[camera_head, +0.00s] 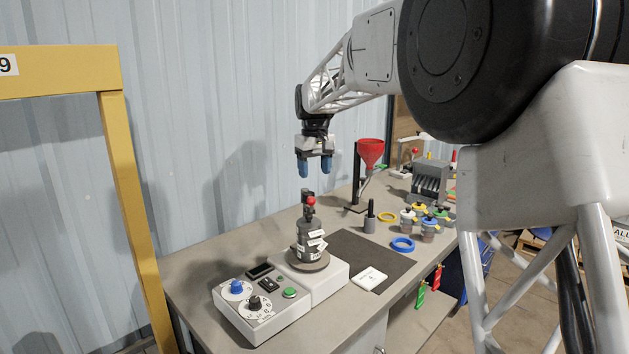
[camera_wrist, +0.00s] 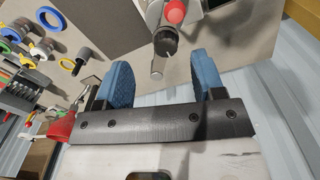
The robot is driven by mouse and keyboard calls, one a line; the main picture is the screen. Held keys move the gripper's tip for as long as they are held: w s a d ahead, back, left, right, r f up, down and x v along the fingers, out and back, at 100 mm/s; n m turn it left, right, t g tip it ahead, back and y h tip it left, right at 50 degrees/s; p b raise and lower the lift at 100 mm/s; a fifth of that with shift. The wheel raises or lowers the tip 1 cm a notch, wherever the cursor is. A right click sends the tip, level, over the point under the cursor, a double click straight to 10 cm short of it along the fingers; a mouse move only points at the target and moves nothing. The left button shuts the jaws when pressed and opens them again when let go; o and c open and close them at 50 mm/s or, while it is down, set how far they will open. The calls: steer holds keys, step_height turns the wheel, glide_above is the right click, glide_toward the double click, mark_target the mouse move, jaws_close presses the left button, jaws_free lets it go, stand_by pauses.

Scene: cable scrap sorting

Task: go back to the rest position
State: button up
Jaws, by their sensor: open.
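My gripper (camera_head: 315,166) hangs with its blue fingers pointing down, in the air above the workbench. It is open and nothing shows between its fingers. In the wrist view my gripper (camera_wrist: 158,80) also has its two blue fingers apart and empty. Below it in the head view, a dark grey cylinder (camera_head: 309,241) with white labels and a red knob on top stands upright on a round plate of a white control box. The cylinder's top (camera_wrist: 165,40) shows just beyond the fingers in the wrist view. No rest position is marked in view.
The control box (camera_head: 262,315) has blue and black knobs and a green button. A red funnel (camera_head: 370,152) on a stand, a blue ring (camera_head: 402,245), a yellow ring (camera_head: 386,217) and several small weights are to the right. A yellow frame (camera_head: 135,190) stands at left.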

steer(key=s+d+r+m, duration=0.1)
steer(key=s+d, duration=0.3)
steer(key=s, duration=0.3)
steer(key=s+d+m, duration=0.1)
steer(key=s+d, duration=0.3)
steer(key=s, duration=0.4)
steer(key=s+d+f+m, duration=0.1)
steer(key=s+d+f, duration=0.2)
steer(key=s, duration=0.9)
steer(key=s+d+f+m+t, duration=0.1)
steer(key=s+d+f, duration=0.3)
steer(key=s, duration=0.9)
steer(key=s+d+f+m+t, duration=0.1)
steer(key=s+d+f+m, duration=0.1)
steer(key=s+f, duration=0.5)
steer(key=s+d, duration=0.1)
steer(key=s, duration=0.4)
steer(key=shift+s+d, duration=0.3)
steer(key=shift+d, duration=0.1)
